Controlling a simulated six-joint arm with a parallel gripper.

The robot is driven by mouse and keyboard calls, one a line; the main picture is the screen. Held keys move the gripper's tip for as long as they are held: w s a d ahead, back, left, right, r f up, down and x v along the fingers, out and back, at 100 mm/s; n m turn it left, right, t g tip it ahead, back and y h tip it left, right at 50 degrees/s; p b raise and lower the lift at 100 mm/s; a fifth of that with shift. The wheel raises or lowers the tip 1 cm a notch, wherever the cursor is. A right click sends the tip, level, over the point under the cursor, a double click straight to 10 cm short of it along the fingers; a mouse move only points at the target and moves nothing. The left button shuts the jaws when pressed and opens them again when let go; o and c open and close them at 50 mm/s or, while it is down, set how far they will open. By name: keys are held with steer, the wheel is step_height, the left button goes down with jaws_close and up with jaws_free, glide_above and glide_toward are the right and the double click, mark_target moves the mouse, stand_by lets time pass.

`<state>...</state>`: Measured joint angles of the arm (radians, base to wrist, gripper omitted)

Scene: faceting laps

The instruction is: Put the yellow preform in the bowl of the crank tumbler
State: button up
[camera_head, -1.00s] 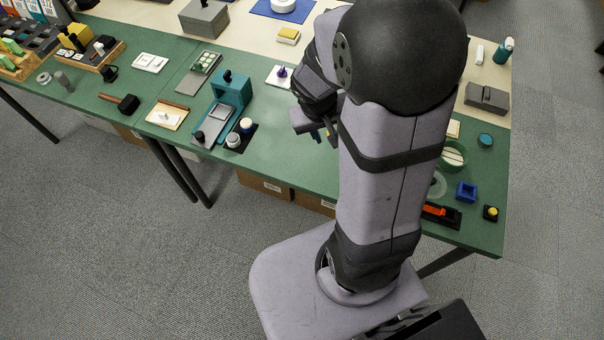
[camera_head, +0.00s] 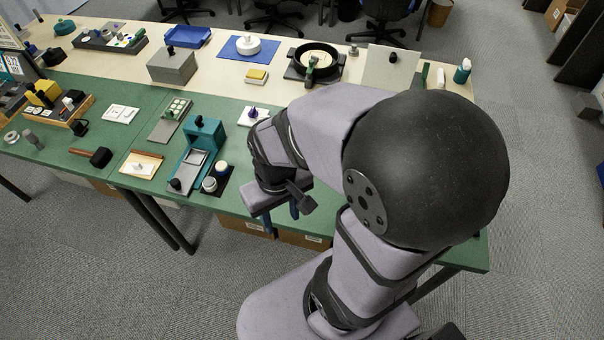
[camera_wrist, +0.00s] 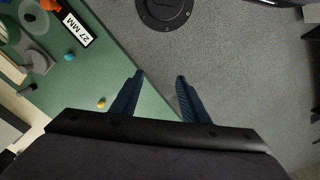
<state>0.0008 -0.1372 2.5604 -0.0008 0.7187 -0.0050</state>
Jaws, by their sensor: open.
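My gripper (camera_head: 281,217) is open and empty, with its two blue fingers pointing down by the front edge of the green table. In the wrist view my gripper (camera_wrist: 160,76) has clear space between its fingers, over the table's edge and the grey floor. A small yellow piece (camera_wrist: 101,103), which may be the yellow preform, lies on the green surface left of the fingers and apart from them. In the head view my arm hides the right part of the table where small items stood. I cannot tell for sure which thing is the crank tumbler; its bowl is not clearly seen.
A teal machine (camera_head: 204,132) and a black pad with two small round items (camera_head: 215,180) stand left of my gripper. A black round dish (camera_head: 318,62) stands at the back. In the wrist view a "27 MM" label (camera_wrist: 75,30) and a teal piece (camera_wrist: 69,57) are at upper left.

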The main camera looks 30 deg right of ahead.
steer(key=s+d+f+m+g+b, duration=0.2)
steer(key=d+f+b, duration=0.2)
steer(key=f+b, duration=0.6)
steer(key=w+d+f+m+b, duration=0.1)
steer(key=w+d+f, duration=0.2)
steer(key=f, duration=0.1)
steer(key=w+d+f+m+t+b, duration=0.1)
steer(key=w+d+f+b, duration=0.1)
steer(key=w+d+f, duration=0.2)
steer(key=w+d+f+m+b, duration=0.1)
steer(key=w+d+f, duration=0.2)
steer(key=w+f, duration=0.1)
steer(key=shift+w+d+f+b, duration=0.2)
steer(key=shift+d+f+b, duration=0.1)
steer(key=shift+d+b, duration=0.1)
steer(key=w+d+r+t+h, duration=0.1)
steer(key=w+d+r+t, duration=0.15)
steer(key=w, duration=0.35)
steer(key=w+d+r+t, duration=0.2)
steer(key=w+d+r, duration=0.1)
steer(key=w, duration=0.4)
steer(key=shift+s+p+x, duration=0.2)
steer(key=shift+p+x, duration=0.7)
steer(key=shift+x, duration=0.9)
steer(key=shift+s+p+x, duration=0.15)
steer(key=shift+p+x, duration=0.7)
steer(key=shift+x, duration=0.9)
steer(key=shift+f, duration=0.15)
jaws_close()
